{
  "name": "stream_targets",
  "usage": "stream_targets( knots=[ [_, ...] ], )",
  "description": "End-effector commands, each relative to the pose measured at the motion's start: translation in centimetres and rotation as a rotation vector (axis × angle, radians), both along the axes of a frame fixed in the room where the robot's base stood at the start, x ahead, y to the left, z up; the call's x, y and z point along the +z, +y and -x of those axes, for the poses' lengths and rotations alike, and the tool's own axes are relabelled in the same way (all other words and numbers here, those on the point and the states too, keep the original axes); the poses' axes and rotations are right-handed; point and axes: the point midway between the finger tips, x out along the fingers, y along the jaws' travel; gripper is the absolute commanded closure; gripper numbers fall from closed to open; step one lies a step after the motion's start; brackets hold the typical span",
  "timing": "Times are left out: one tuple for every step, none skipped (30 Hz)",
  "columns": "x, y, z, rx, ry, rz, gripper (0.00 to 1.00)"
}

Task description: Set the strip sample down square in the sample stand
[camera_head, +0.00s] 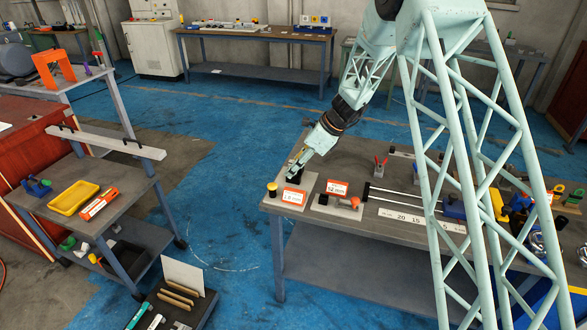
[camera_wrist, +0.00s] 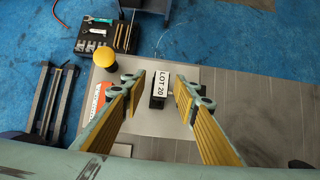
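My gripper (camera_head: 291,176) points down over a light grey plate (camera_head: 307,183) at the left end of the workbench. In the wrist view my gripper (camera_wrist: 159,86) is open, with yellow pads on both fingers. A small dark block with a white "LOT 20" label (camera_wrist: 161,88) lies between the fingers, with a gap on each side. The plate (camera_wrist: 150,124) shows under it. A yellow round knob (camera_wrist: 104,58) and an orange-white label (camera_wrist: 97,101) are at the plate's left side. I cannot tell for certain which piece is the strip sample or the stand.
A second plate with an orange label (camera_head: 337,188) stands just right. Long rods (camera_head: 405,195) and a number scale (camera_head: 420,220) lie further right. A dark tray (camera_head: 175,305) with brown strips stands low at the front. A cart with a yellow tray (camera_head: 74,198) is left, across blue floor.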

Motion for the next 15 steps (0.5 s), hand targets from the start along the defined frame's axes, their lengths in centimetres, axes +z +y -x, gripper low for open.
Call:
stream_targets(
  knots=[
    [-0.01,-0.01,0.0,0.0,0.0,0.0,0.72],
    [-0.01,-0.01,0.0,0.0,0.0,0.0,0.72],
    [-0.01,-0.01,0.01,0.0,0.0,0.0,0.72],
    [-0.01,-0.01,0.01,0.0,0.0,0.0,0.72],
    [-0.01,-0.01,0.01,0.0,0.0,0.0,0.72],
    [-0.01,-0.01,0.01,0.0,0.0,0.0,0.72],
    [-0.01,-0.01,0.01,0.0,0.0,0.0,0.72],
    [-0.02,-0.02,0.02,0.0,0.0,0.0,0.74],
    [-0.02,-0.02,0.02,0.0,0.0,0.0,0.78],
    [-0.02,-0.02,0.02,0.0,0.0,0.0,0.8],
    [-0.02,-0.02,0.02,0.0,0.0,0.0,0.83],
    [-0.02,-0.02,0.02,0.0,0.0,0.0,0.87],
    [-0.02,-0.02,0.02,0.0,0.0,0.0,0.89],
    [-0.02,-0.02,0.02,0.0,0.0,0.0,0.92],
    [-0.02,-0.02,0.02,0.0,0.0,0.0,0.96]
  ],
)
